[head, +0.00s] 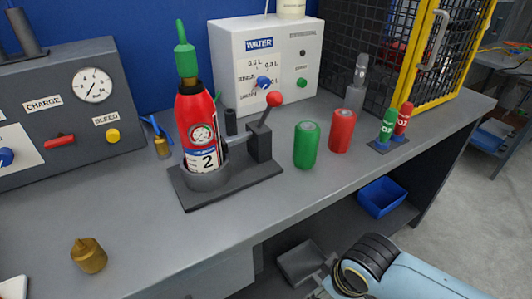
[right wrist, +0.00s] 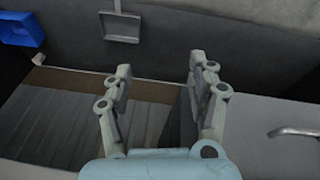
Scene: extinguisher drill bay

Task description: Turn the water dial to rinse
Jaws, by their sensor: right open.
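The water dial is a blue knob (head: 264,82) on the front of the white WATER box (head: 230,72) at the back of the bench. My right gripper (head: 322,280) is low at the bottom of the head view, in front of the bench and far from the dial. In the right wrist view its two fingers (right wrist: 160,85) stand apart with nothing between them. My left gripper is not in view.
A red extinguisher (head: 196,120) stands in a dark holder with a red-knobbed lever (head: 273,99). Green (head: 306,145) and red (head: 341,131) cans and small CO2 cartridges (head: 388,125) stand to its right. A yellow-framed cage (head: 425,50) borders the back right. A blue bin (head: 382,197) sits below.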

